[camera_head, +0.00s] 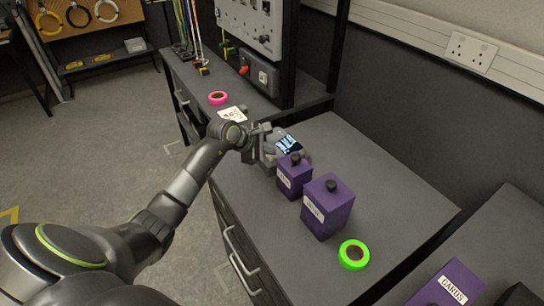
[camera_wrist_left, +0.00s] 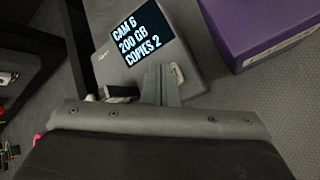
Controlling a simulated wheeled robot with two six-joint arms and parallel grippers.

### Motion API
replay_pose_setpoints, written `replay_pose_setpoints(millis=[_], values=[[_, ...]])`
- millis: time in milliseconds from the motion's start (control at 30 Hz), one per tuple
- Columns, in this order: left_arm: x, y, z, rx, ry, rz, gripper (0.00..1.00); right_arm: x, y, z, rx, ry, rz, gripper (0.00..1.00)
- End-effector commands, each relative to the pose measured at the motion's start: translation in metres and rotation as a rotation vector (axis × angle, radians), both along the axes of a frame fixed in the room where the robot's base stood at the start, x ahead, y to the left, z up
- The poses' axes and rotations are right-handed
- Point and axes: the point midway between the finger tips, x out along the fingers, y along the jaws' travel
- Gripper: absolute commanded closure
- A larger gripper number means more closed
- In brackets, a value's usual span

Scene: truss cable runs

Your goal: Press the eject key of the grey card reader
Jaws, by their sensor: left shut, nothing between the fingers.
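The grey card reader (camera_head: 289,144) lies on the dark grey bench top, with a lit screen. In the left wrist view the grey card reader (camera_wrist_left: 190,35) shows its screen reading "CAM 6, 200 GB, COPIES 2". A small pale key-like part (camera_wrist_left: 177,73) sits at its near right side; I cannot read any marking on it. My left gripper (camera_head: 262,137) is at the reader's left side in the head view. In the wrist view its fingers (camera_wrist_left: 160,72) are shut and empty, their tips over the reader's near edge, close beside the pale part. I cannot tell whether they touch.
Two purple boxes with black knobs (camera_head: 294,175) (camera_head: 327,206) stand close to the reader. A green tape roll (camera_head: 354,254) lies nearer. A pink tape roll (camera_head: 218,98) and a white card (camera_head: 232,114) lie farther back. The bench's right side is clear.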

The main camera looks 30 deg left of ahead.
Motion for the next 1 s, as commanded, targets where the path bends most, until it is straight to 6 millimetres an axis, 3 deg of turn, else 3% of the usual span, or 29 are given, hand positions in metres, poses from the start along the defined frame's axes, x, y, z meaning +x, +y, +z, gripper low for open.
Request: replay_pose_setpoints(millis=[1000], values=[[-0.0002, 0.0002, -0.0089, 0.001, 0.001, 0.0, 1.0, 0.0, 0.0006, -0.0094, 0.001, 0.0, 0.0, 0.64]])
